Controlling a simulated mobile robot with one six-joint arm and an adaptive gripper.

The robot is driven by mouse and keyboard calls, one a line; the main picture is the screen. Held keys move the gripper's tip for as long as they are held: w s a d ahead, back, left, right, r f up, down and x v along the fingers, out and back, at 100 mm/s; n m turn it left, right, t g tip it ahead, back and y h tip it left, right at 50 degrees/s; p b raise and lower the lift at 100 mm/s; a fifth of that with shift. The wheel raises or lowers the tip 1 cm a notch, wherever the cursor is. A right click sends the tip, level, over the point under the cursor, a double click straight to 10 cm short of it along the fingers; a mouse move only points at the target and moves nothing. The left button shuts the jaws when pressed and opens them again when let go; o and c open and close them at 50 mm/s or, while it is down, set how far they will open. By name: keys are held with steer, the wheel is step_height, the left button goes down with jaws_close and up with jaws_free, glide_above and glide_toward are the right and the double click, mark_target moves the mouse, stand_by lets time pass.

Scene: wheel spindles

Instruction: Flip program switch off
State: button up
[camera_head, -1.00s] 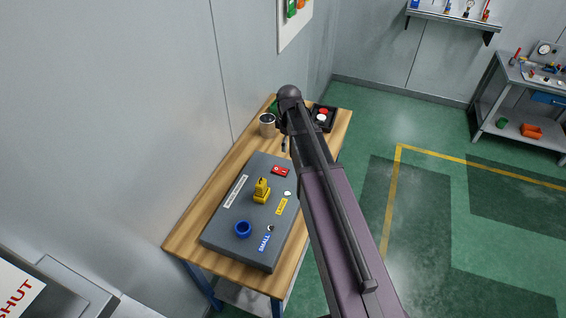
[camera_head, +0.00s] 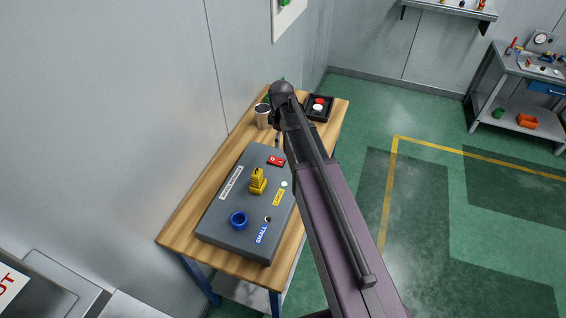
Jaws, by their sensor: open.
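The program switch appears to be a small red rocker block (camera_head: 276,160) with a pale mark, near the far end of the dark grey panel box (camera_head: 220,226). Its on or off position is too small to tell. My arm reaches from the bottom right up across the table's right side, and its dark rounded joint is above the far end. My gripper is not clearly seen; the arm hides that area. A small dark piece shows beside the arm just beyond the red switch, and I cannot tell what it is.
The panel also carries a yellow stepped part (camera_head: 258,181), a blue ring (camera_head: 239,220) and LARGE and SMALL labels. A metal cup (camera_head: 262,117) and a dark box with red and white buttons (camera_head: 319,107) stand beyond it on the wooden table (camera_head: 182,226).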

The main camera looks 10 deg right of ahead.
mark_target(282, 163)
steer(key=shift+f+b, duration=5.15)
steer(key=shift+f, duration=0.3)
